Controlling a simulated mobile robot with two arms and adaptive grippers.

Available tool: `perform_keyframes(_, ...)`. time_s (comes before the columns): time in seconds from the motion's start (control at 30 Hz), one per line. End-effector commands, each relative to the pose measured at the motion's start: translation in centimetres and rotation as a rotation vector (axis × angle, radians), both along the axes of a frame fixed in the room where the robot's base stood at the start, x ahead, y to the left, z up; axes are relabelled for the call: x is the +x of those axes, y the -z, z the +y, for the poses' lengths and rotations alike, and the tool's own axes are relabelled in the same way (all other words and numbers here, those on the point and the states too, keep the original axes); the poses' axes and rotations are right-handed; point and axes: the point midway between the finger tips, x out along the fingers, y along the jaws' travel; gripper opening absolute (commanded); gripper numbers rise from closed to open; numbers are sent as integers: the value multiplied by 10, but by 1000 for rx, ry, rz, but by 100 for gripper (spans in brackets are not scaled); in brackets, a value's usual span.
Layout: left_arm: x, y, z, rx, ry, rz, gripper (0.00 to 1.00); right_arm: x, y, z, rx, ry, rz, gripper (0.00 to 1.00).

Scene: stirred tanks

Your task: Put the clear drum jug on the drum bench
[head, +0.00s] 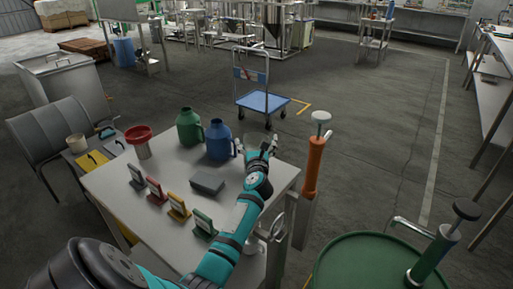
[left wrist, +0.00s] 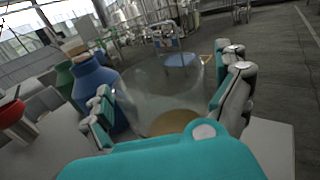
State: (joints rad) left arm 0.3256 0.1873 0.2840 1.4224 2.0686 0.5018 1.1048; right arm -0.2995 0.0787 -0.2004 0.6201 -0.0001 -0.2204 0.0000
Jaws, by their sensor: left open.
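The clear drum jug (left wrist: 165,90) shows in the left wrist view as a see-through body with a tan round patch low down, between my left gripper's fingers. My left gripper (head: 262,143) is open, with one finger on each side of the jug; contact cannot be told. In the head view the gripper is over the far right corner of a grey-topped table (head: 160,210), and the jug is hard to make out there. I cannot tell which surface is the drum bench. My right gripper is not in view.
A blue jug (head: 219,140) and a green jug (head: 189,127) stand left of the gripper. A red funnel (head: 138,134), a grey block (head: 207,181) and several small sign stands share the table. An orange pump (head: 313,165) rises at right; a green drum (head: 370,265) stands nearer.

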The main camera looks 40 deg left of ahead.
Motion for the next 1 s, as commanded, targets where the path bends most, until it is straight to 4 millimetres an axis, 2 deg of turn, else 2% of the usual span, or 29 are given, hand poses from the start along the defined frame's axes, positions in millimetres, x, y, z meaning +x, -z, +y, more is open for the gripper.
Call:
perform_keyframes(0.17, -16, -1, -16, -1, 1, 1, 100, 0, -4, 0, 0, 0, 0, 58)
perform_keyframes(0.4, -54, 0, -53, -2, 1, 1, 100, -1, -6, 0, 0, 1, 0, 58)
perform_keyframes(0.6, -77, 0, -75, -1, 1, 1, 100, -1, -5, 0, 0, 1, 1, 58)
perform_keyframes(0.77, -86, -1, -83, 0, 0, 0, 100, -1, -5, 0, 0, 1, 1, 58)
perform_keyframes(1.0, -87, -1, -84, 0, 0, 0, 100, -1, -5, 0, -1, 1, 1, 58)
